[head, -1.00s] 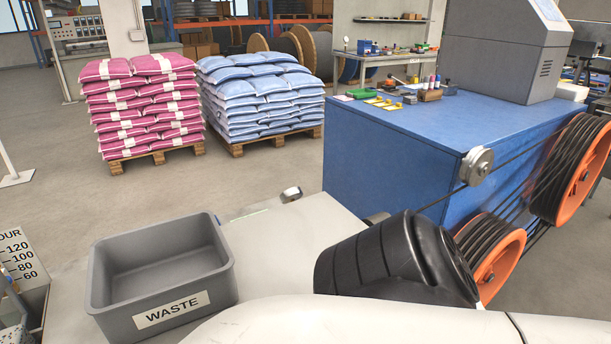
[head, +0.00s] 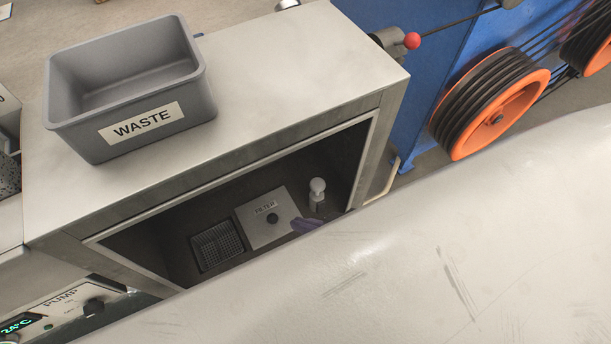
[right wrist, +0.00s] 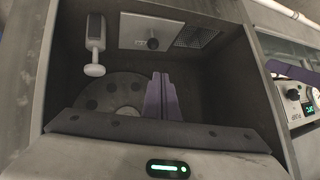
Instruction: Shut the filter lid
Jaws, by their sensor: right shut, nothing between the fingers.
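The filter lid (head: 267,217) is a pale square plate marked FILTER with a black knob (head: 272,218), lying inside an open-fronted cabinet. A dark grate (head: 217,247) lies uncovered beside it. The lid (right wrist: 133,30) and grate (right wrist: 196,37) also show in the right wrist view. My right gripper (right wrist: 162,97) has its purple fingers together and empty inside the cabinet, short of the knob. In the head view its fingertips (head: 304,225) show just right of the lid; my pale arm hides the rest. A purple piece (right wrist: 291,71) at the right wrist view's right edge looks like my left gripper; its jaws are unclear.
A white-knobbed post (head: 317,192) stands right of the lid. The cabinet's top edge (head: 240,157) and side walls surround the opening. A grey WASTE bin (head: 125,90) sits on top. A pump panel (head: 75,307) is at lower left, orange pulleys (head: 490,110) at right.

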